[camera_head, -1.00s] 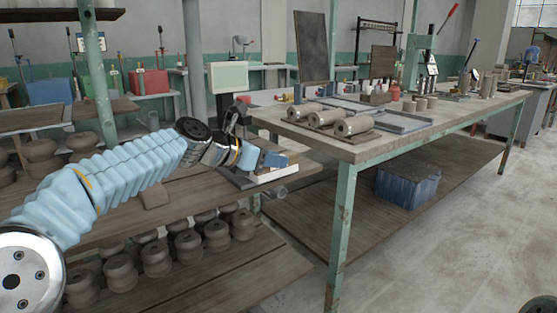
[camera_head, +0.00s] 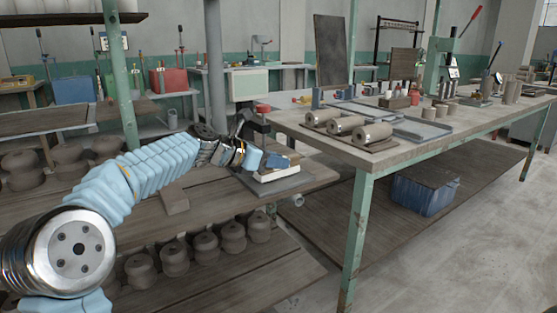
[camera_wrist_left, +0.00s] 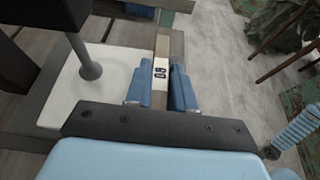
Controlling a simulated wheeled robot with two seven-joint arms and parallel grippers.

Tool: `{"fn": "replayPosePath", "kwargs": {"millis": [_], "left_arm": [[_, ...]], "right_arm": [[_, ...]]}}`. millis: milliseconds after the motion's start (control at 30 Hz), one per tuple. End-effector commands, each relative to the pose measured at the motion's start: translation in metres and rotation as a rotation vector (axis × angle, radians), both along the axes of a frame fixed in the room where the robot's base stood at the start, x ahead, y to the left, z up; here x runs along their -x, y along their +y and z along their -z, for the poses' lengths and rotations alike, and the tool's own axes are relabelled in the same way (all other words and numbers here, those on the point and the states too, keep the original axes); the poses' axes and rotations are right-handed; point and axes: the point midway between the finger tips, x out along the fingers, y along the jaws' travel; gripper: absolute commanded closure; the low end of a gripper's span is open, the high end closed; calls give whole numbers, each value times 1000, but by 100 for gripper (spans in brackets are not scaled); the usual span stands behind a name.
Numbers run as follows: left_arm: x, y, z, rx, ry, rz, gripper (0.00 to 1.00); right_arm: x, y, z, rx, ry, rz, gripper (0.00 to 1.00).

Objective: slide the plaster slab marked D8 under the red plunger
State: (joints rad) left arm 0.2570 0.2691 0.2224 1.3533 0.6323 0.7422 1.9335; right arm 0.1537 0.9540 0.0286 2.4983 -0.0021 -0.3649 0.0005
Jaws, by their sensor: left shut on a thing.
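In the head view the left gripper (camera_head: 272,160) is over the wooden bench on the left. A white block lies just below it. In the left wrist view a grey post with a flared foot (camera_wrist_left: 90,70) stands over a white plate (camera_wrist_left: 60,98), left of the held slab. I cannot tell whether it belongs to the red plunger. My right gripper is not in view.
A green leg (camera_head: 358,230) stands beside the bench. Clay pots fill the shelf below.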

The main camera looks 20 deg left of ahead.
Motion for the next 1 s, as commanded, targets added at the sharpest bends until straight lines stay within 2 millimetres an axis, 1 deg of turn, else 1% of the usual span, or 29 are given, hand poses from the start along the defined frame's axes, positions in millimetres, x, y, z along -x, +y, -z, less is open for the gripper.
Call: {"fn": "replayPosePath", "kwargs": {"millis": [433,767,1000], "left_arm": [[-1,1,-1,1,-2,0,100],[-6,9,-2,1,0,-1,100],[-7,11,0,0,-2,-1,100]], "right_arm": [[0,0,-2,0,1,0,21],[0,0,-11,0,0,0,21],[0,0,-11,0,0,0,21]]}}
